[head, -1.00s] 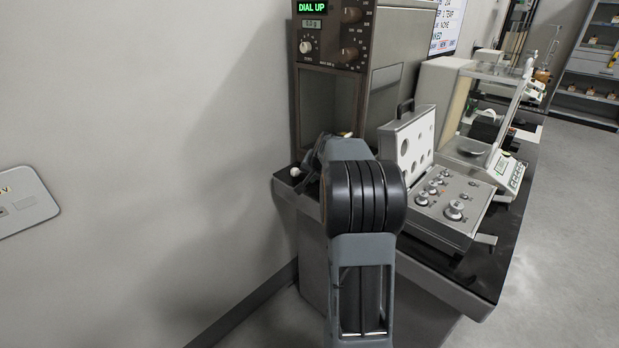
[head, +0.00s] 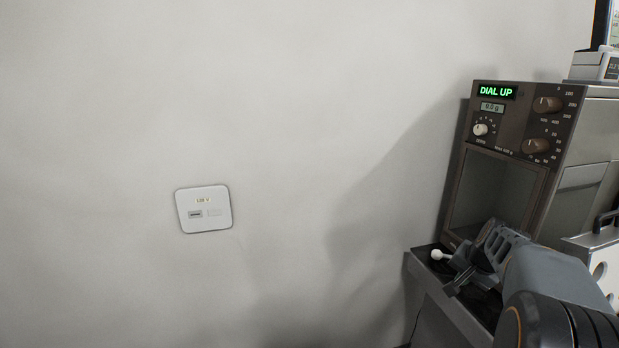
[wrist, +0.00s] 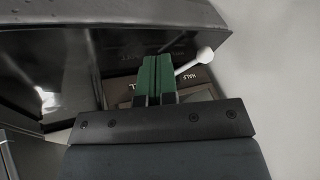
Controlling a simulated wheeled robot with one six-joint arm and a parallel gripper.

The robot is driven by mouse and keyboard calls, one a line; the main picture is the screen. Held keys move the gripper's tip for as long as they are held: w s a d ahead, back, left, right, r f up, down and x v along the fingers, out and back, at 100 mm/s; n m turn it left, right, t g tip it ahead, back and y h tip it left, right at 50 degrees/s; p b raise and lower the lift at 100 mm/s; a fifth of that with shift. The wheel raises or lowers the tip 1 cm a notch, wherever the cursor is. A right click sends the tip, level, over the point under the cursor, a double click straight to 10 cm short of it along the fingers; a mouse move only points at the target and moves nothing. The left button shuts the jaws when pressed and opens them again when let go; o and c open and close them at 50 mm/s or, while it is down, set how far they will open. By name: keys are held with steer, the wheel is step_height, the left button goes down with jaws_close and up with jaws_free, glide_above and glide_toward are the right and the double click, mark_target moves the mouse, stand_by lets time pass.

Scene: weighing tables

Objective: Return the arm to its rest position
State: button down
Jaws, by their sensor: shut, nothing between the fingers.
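My gripper (head: 458,275) is at the lower right of the head view, close in front of the brown balance (head: 520,120). In the wrist view the two green fingers (wrist: 155,70) are together with nothing between them. A lever with a white ball end (wrist: 203,56) lies just right of the fingertips in the wrist view. The white ball (head: 437,254) also shows in the head view, left of my gripper. I cannot tell whether the fingers touch the lever. The balance's display reads DIAL UP, with 0.0 g below it.
The table edge (head: 447,309) runs under the balance. Part of a light grey case (head: 600,243) shows at the right edge. A wall socket plate (head: 203,209) is on the bare wall at left. The space left of the table is clear.

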steer(key=s+a+r+n+g+p, duration=0.1)
steer(key=s+a+r+n+p, duration=0.4)
steer(key=a, duration=0.7)
steer(key=s+a+r+n+p, duration=0.5)
steer(key=s+a+r+p, duration=0.2)
steer(key=s+a+p, duration=0.3)
steer(key=shift+s+a+r+g+y, duration=0.4)
steer(key=shift+s+a, duration=0.3)
steer(key=shift+a, duration=0.55)
